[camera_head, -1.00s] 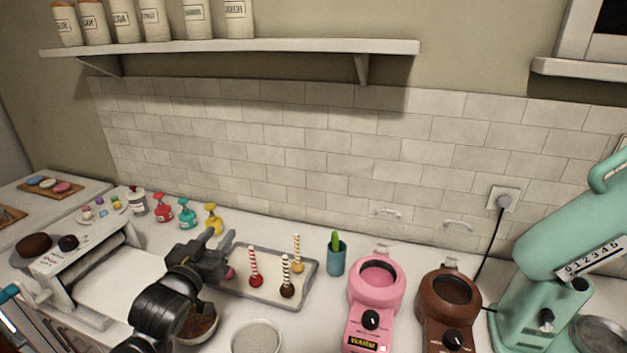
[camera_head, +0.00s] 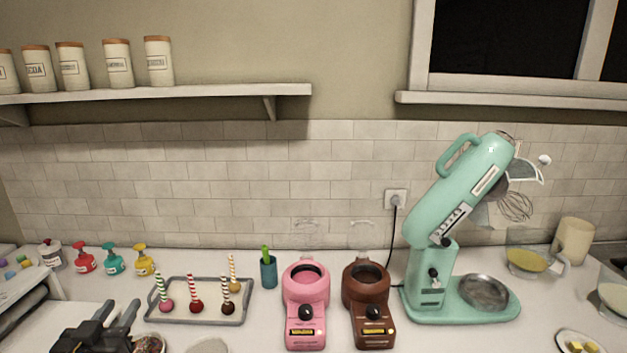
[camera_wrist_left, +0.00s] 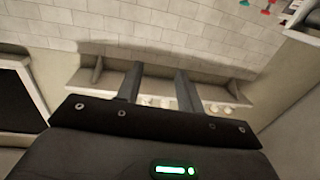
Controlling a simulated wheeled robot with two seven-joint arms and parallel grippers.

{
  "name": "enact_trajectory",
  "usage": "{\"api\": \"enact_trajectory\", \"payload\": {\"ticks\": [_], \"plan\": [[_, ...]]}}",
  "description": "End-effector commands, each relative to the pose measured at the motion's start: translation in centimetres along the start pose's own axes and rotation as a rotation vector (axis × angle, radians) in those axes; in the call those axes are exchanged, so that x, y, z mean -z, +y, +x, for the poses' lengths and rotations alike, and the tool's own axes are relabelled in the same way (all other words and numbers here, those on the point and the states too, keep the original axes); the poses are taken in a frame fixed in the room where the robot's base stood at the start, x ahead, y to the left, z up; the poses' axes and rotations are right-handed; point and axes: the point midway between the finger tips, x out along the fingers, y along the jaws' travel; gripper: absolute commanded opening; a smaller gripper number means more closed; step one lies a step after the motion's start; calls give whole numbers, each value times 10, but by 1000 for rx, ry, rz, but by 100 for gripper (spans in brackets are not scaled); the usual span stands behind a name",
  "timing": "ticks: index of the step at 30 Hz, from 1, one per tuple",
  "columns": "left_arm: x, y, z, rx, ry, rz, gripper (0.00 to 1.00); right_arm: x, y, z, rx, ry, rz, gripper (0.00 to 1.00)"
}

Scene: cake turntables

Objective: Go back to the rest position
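My left gripper (camera_head: 118,318) is low at the left of the head view, in front of the tray and apart from it. In the left wrist view its two fingers (camera_wrist_left: 158,88) stand apart with nothing between them; the wall tiles and shelf show beyond. My right gripper is not in view. The grey-rimmed tray (camera_head: 247,282) holds several upright cake pops, among them a pink one (camera_head: 166,306), a red one (camera_head: 196,307) and a dark brown one (camera_head: 228,309).
A pink melting pot (camera_head: 305,318), a brown one (camera_head: 374,325) and a teal stand mixer (camera_head: 430,285) stand right of the tray. A teal cup (camera_head: 268,273) is behind it. Bowls (camera_head: 148,344) lie near my left gripper. A wall shelf (camera_head: 200,93) runs above.

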Motion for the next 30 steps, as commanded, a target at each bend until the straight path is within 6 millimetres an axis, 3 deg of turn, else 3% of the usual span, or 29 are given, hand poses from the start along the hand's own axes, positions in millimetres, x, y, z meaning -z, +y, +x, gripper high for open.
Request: {"api": "enact_trajectory", "payload": {"ticks": [11, 17, 20, 24, 30], "plan": [[-71, 19, -22, -12, -224, 33, 37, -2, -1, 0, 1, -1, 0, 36], [-130, 32, -55, -27, -426, 66, 37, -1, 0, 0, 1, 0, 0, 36], [-165, 42, -81, -44, -555, 89, 37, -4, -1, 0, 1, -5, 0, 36], [-215, 58, -131, -82, -766, 127, 37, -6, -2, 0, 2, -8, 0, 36], [-267, 80, -208, -158, -1042, 176, 37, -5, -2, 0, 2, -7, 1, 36]]}}
